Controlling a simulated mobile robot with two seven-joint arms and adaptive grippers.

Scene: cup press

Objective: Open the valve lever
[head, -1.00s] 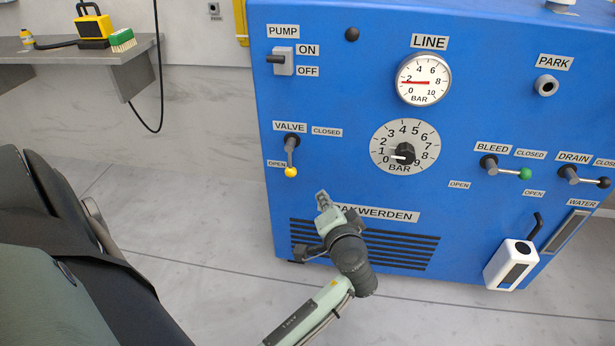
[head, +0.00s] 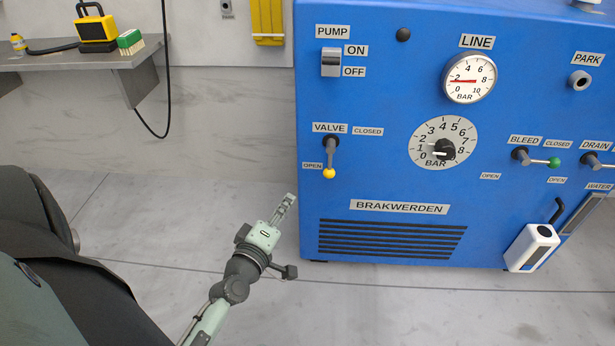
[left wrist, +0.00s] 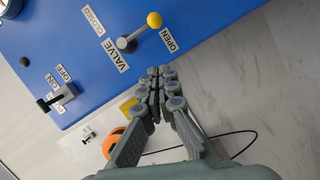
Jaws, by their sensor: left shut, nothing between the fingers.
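The valve lever (head: 330,156) is on the upper left of the blue panel, under the VALVE label. It hangs about straight down, its yellow knob (head: 329,173) at the lower end, right beside the OPEN label (head: 312,165). The CLOSED label (head: 367,131) is to the upper right of its pivot. My left gripper (head: 289,198) is shut and empty, below and to the left of the knob, apart from it. In the left wrist view the lever (left wrist: 136,33) lies beyond the shut fingertips (left wrist: 160,72), with a gap between. My right gripper is not in view.
The pump switch (head: 331,62) is above the valve. A pressure dial (head: 440,143) and the line gauge (head: 469,78) are to its right, with the bleed lever (head: 538,160) farther right. A grey shelf (head: 60,63) is on the left wall. Open floor lies left of the machine.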

